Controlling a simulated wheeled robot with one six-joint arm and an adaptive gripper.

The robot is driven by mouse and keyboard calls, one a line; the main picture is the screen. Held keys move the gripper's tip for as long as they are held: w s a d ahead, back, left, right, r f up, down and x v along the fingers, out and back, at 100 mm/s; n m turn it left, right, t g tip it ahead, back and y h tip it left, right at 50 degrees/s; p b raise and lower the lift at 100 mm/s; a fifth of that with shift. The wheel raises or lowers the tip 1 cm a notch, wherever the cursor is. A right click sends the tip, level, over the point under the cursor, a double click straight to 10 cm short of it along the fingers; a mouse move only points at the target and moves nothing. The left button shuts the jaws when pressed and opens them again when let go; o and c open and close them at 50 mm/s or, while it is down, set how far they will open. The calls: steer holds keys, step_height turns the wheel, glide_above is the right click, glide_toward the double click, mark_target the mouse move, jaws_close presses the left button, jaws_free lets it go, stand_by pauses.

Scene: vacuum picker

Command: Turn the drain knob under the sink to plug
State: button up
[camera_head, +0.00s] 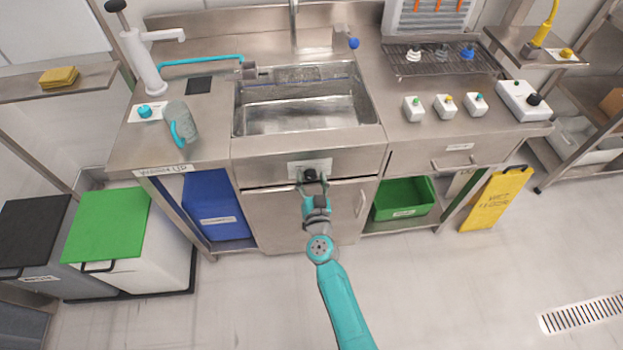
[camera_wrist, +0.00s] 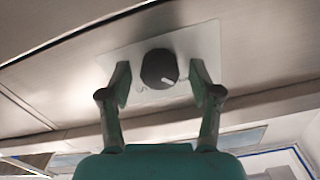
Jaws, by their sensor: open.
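The plate's lettering is too small to read. My gripper (camera_wrist: 160,84) is open, with one finger on each side of the knob and a visible gap to it. In the head view my gripper (camera_head: 312,180) is at the plate (camera_head: 296,171) below the sink basin (camera_head: 305,105), and the knob (camera_head: 311,174) is partly hidden.
Below the panel are a closed cabinet door (camera_head: 280,215) with a handle, a blue bin (camera_head: 215,205) at left and a green crate (camera_head: 404,200) at right. A yellow floor sign (camera_head: 497,198) leans at the right. The floor in front is clear.

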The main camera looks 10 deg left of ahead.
steer(key=c, duration=1.1)
steer(key=shift+c, duration=0.2)
steer(key=shift+m, duration=0.3)
steer(key=m, duration=0.3)
steer(key=shift+m, duration=0.3)
steer(key=m, duration=0.3)
steer(key=shift+d+f+m, duration=0.1)
steer(key=shift+m, duration=0.2)
steer(key=m, duration=0.4)
steer(key=shift+f+m, duration=0.1)
steer(key=shift+m, duration=1.9)
